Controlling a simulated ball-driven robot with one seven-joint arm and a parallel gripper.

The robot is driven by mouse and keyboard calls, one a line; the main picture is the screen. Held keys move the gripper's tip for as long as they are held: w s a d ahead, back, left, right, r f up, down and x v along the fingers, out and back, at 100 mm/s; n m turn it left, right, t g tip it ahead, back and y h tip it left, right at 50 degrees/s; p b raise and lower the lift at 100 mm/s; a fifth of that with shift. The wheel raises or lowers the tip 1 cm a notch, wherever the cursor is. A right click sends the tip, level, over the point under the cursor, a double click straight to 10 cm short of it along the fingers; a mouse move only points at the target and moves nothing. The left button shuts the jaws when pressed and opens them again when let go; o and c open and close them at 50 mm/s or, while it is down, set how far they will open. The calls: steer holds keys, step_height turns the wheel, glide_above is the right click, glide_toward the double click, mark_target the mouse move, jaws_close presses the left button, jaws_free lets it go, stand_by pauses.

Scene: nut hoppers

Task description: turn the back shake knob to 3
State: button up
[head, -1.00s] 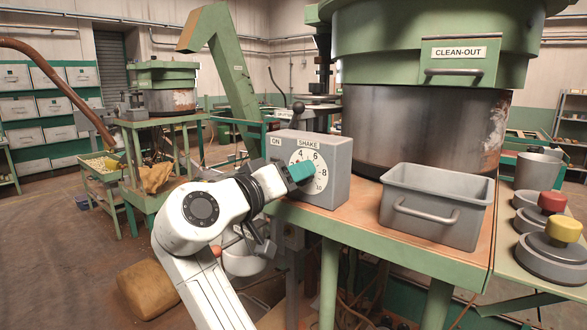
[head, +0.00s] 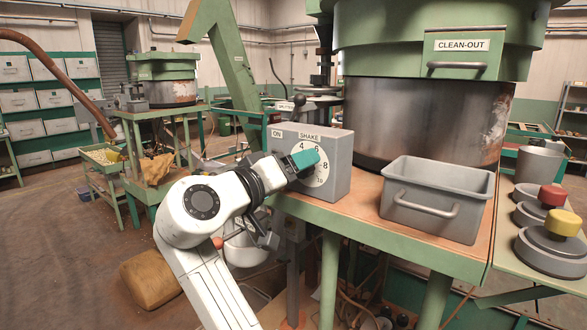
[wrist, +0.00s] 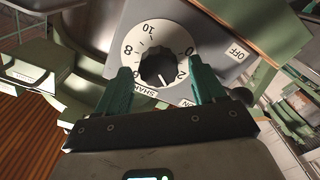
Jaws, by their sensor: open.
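A grey control box (head: 336,187) marked ON and SHAKE stands on the near green bench. Its white numbered dial (head: 318,176) is partly hidden behind my gripper (head: 313,158) in the head view. In the wrist view, the dial (wrist: 133,59) surrounds a black knob (wrist: 155,66), seen roughly upside down.
A grey bin (head: 437,199) stands right of the box, before the large hopper (head: 420,120). Red (head: 552,196) and yellow (head: 563,223) knobs stand at far right. A lever with a dark ball (head: 299,100) rises behind the box. Another hopper (head: 165,88) stands farther back.

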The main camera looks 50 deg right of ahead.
steer(key=a+b, duration=0.2)
steer(key=a, duration=0.8)
steer(key=shift+s+a, duration=0.2)
steer(key=shift+a, duration=0.2)
steer(key=s+d+f+n+t+y, duration=0.1)
steer(key=s+d+f+n+y, duration=0.15)
steer(key=f, duration=0.85)
steer(key=s+d+f+n+t+y, duration=0.1)
steer(key=f+n+y, duration=0.15)
steer(key=f, duration=0.85)
steer(key=s+d+f+n+t+y, duration=0.15)
steer(key=f+y, duration=0.25)
steer(key=f, duration=0.7)
steer(key=s+a+f+n+g+y, duration=0.1)
steer(key=s+a+f+y, duration=0.3)
steer(key=s+f, duration=0.5)
steer(key=s+a+f+n+g+y, duration=0.2)
steer(key=s+a+f+y, duration=0.2)
steer(key=s+f, duration=0.5)
steer(key=s, duration=0.3)
steer(key=shift+s+a+f+y, duration=0.15)
steer(key=shift+s+a+y, duration=0.05)
steer(key=shift+a+y, duration=0.2)
